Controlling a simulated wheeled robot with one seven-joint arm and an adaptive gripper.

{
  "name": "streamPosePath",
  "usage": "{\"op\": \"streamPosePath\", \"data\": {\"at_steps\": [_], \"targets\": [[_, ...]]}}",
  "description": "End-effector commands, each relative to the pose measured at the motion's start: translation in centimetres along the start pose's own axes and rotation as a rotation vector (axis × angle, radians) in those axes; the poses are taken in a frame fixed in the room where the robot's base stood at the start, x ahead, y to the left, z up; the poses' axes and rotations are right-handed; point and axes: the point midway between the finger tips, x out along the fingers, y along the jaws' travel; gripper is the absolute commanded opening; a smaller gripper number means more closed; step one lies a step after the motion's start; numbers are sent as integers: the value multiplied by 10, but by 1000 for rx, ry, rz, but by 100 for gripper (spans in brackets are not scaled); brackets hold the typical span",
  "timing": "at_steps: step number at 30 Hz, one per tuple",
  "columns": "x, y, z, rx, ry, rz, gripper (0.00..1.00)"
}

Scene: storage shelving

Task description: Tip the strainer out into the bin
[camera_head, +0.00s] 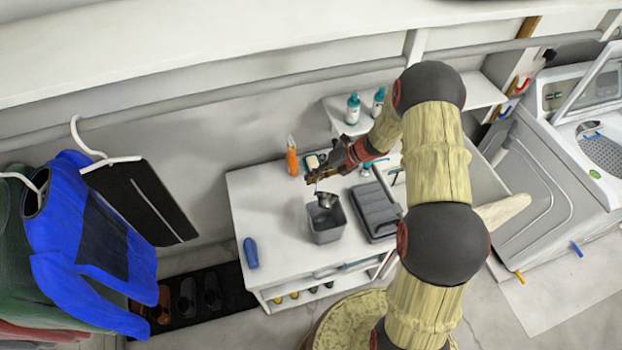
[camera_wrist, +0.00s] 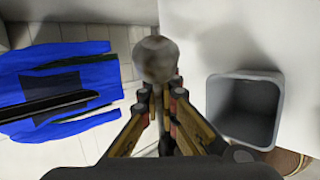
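The strainer (camera_head: 327,199) is a small metal bowl with a thin handle. In the head view it shows above the back part of the grey bin (camera_head: 328,236), which stands open on the white worktop. My gripper (camera_head: 313,180) is shut on the strainer's handle. In the wrist view the rounded bowl of the strainer (camera_wrist: 155,58) lies just beyond my gripper (camera_wrist: 166,88), and the bin (camera_wrist: 213,95) is to the right, apart from it. The inside of the strainer is not clear, so I cannot tell what it holds.
The white worktop (camera_head: 275,215) bears an orange bottle (camera_head: 291,157), a blue bottle (camera_head: 250,253) and a dark grey case (camera_head: 376,212) right beside the bin. Blue clothing (camera_head: 75,235) hangs at left. A washing machine (camera_head: 592,140) stands at right.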

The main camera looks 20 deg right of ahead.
Motion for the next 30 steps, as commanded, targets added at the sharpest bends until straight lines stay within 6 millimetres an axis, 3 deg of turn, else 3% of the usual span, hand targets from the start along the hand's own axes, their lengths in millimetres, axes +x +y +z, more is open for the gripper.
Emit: {"op": "streamPosePath", "data": {"at_steps": [30], "targets": [[-14, 20, -4, -288, -241, -120, 0]]}}
